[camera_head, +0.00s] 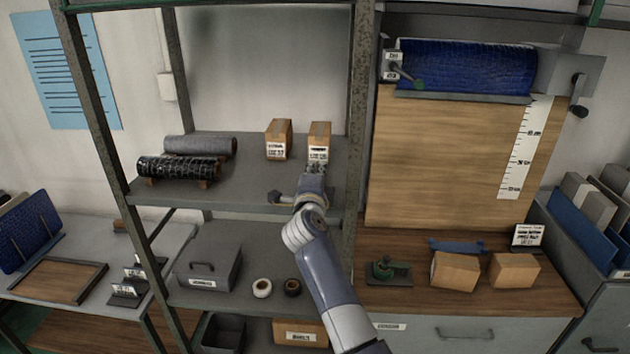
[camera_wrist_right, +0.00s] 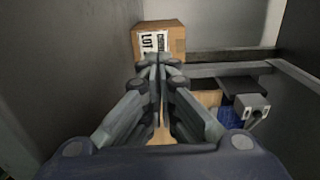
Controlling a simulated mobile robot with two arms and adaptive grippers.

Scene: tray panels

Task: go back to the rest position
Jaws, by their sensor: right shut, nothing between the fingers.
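My right gripper (camera_head: 316,168) is shut and empty, just in front of a small cardboard box (camera_head: 319,141) with a white label on the metal shelf. The right wrist view shows the closed fingers (camera_wrist_right: 160,65) pointing at that labelled box (camera_wrist_right: 160,38); I cannot tell whether they touch it. My right arm reaches up from the bottom of the head view. My left gripper is not in view.
A second labelled box (camera_head: 279,138) and dark rolls (camera_head: 184,168) sit on the same shelf (camera_head: 235,192). A grey shelf post (camera_head: 357,120) stands close right of my arm. A toolbox (camera_head: 207,268) and two tape rolls sit on the shelf below.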

